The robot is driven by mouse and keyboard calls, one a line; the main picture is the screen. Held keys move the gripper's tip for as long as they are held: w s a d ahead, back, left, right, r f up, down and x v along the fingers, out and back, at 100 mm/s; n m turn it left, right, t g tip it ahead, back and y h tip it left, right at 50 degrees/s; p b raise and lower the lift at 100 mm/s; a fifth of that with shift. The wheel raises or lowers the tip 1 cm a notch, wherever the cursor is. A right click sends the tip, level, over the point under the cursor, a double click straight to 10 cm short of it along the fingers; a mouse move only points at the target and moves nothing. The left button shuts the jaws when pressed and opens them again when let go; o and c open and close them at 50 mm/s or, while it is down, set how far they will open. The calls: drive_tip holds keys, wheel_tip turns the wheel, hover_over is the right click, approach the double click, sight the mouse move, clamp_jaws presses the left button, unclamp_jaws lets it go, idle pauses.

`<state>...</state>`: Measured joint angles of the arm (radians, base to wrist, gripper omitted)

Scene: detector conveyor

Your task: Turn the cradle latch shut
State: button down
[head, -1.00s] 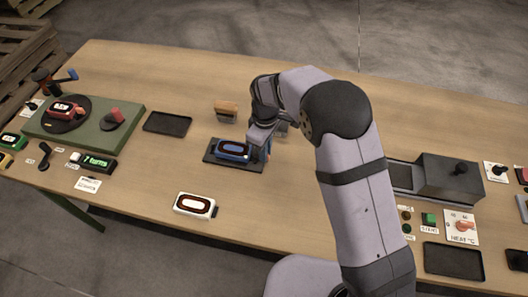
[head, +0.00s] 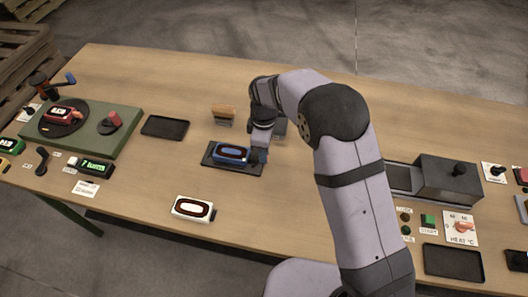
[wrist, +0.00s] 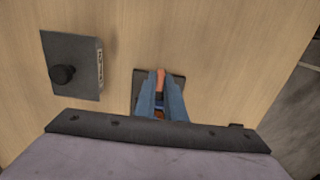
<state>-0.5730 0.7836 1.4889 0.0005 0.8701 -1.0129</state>
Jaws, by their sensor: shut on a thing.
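The cradle (head: 215,164) is a dark plate in the middle of the table, with a blue detector (head: 232,152) lying in it. My gripper (head: 260,156) is low at the cradle's right end, beside the detector. In the wrist view, my gripper's fingers (wrist: 159,90) are closed around an orange-red handle, seemingly the cradle latch (wrist: 160,76), above the dark plate (wrist: 178,84). The handle's tip shows beyond the fingers. The latch is hidden by my gripper in the head view, so its exact angle cannot be told.
A grey block (head: 280,128) stands just behind my gripper. A wooden-topped block (head: 223,112) is behind the cradle, and a black tray (head: 165,127) is to its left. A white detector (head: 192,208) lies in front. The wrist view shows a dark box with a knob (wrist: 72,65).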

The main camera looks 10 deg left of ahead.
drive_tip(key=c, duration=2.1)
unclamp_jaws()
drive_tip(key=shift+r, duration=0.1)
drive_tip(key=shift+r+b, duration=1.15)
drive_tip(key=shift+r, duration=2.5)
drive_tip(key=s+d+m, duration=0.5)
drive_tip(key=d+m, duration=0.1)
drive_tip(key=d, duration=0.5)
drive_tip(key=s+d+m, duration=0.6)
drive_tip(key=d+m, duration=0.1)
drive_tip(key=d, duration=0.4)
drive_tip(key=s+d+f+m, duration=0.2)
drive_tip(key=s+d+m, duration=0.2)
drive_tip(key=s, duration=0.4)
drive_tip(key=shift+d+m, duration=0.3)
drive_tip(key=shift+m, duration=0.3)
